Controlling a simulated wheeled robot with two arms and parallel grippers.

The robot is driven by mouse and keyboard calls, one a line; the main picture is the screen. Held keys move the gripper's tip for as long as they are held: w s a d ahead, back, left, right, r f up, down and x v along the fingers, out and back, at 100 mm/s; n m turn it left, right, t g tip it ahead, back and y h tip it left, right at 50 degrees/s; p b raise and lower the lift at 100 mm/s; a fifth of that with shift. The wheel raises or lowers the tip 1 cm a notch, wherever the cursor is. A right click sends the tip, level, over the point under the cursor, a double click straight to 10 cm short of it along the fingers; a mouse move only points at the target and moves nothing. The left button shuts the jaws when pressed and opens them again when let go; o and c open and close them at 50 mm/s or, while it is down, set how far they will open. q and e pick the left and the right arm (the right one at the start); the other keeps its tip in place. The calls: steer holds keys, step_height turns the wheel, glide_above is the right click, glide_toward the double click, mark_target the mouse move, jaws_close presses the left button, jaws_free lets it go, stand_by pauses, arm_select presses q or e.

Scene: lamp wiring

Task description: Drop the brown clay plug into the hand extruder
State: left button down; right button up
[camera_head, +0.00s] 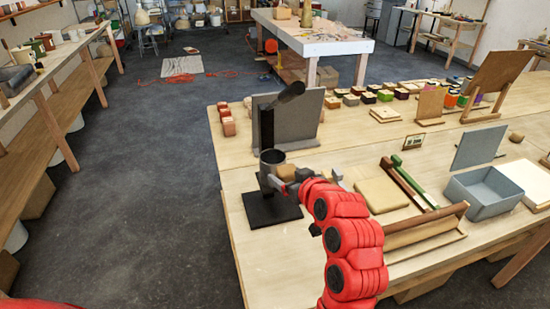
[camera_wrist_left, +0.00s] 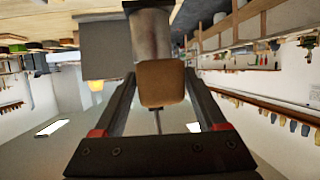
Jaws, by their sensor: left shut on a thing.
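The hand extruder stands on the bench's near left part. It has a black base plate (camera_head: 262,211), a black post, a raised lever (camera_head: 291,92) and a grey metal cylinder (camera_head: 271,157). My left gripper (camera_head: 286,180) is shut on the brown clay plug (camera_head: 287,171), beside the cylinder on its right and near side in the head view. In the left wrist view the plug (camera_wrist_left: 160,83) sits between both fingers and overlaps one end of the cylinder (camera_wrist_left: 151,36). I cannot tell the exact gap between them. My right gripper is not in view.
A grey upright board (camera_head: 300,120) stands just behind the extruder. Small reddish blocks (camera_head: 227,122) line the bench's left edge. Bare bench lies left of the base plate.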

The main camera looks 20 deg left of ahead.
arm_select(q)
steer(key=shift+r, duration=0.55)
steer(key=shift+s, duration=0.1)
steer(key=shift+s+d, duration=0.1)
steer(key=shift+b, duration=0.4)
steer(key=b, duration=0.7)
glide_toward(266, 148)
steer(key=w+a, duration=0.3)
steer(key=shift+d, duration=0.15)
steer(key=shift+f+b, duration=0.6)
steer(key=shift+f, duration=0.2)
jaws_free()
